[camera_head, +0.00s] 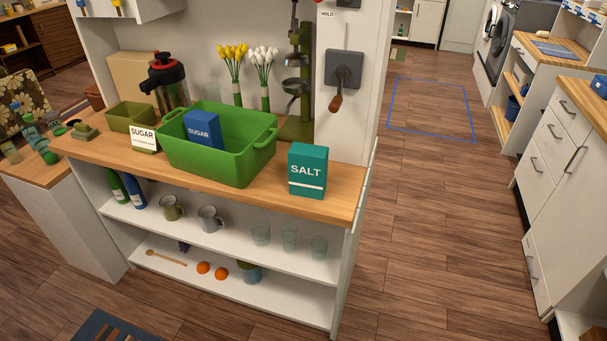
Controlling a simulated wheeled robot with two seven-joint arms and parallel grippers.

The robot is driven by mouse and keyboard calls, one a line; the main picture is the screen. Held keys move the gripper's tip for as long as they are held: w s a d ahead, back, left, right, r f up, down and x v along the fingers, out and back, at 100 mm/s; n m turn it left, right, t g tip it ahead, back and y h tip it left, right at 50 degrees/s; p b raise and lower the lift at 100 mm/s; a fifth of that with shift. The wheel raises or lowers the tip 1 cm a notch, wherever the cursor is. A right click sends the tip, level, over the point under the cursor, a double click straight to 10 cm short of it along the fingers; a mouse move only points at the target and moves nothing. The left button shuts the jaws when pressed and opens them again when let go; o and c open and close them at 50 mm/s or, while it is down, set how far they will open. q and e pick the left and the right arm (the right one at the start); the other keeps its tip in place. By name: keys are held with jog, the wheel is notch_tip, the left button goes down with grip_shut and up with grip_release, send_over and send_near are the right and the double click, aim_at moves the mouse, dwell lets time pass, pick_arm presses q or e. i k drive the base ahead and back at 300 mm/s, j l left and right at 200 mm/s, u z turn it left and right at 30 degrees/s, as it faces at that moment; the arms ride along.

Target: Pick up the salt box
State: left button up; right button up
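The salt box (307,171) is a teal box with white "SALT" lettering. It stands upright on the wooden counter top (345,190), near its right end and front edge. It is just right of the green tub (218,160), with a small gap between them. Neither of my grippers shows in the head view.
A blue sugar box (202,130) sits inside the green tub. A white wall panel with a grey crank device (344,70) rises behind the salt box. Tulips (232,65) and a red-topped flask (167,80) stand behind. Wooden floor (420,230) is clear to the right.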

aim_at(307, 164)
jog(key=j+z, duration=0.1)
jog(key=z, duration=0.3)
jog(key=j+z, duration=0.15)
jog(key=z, duration=0.3)
jog(key=j+z, duration=0.15)
jog(key=z, duration=0.25)
jog(key=j+z, duration=0.15)
jog(key=z, duration=0.3)
jog(key=k+j+z, duration=0.2)
jog(key=j, duration=0.2)
jog(key=k+j+z, duration=0.2)
jog(key=j, duration=0.15)
jog(key=j+z, duration=0.2)
jog(key=j, duration=0.2)
jog(key=k+j, duration=0.3)
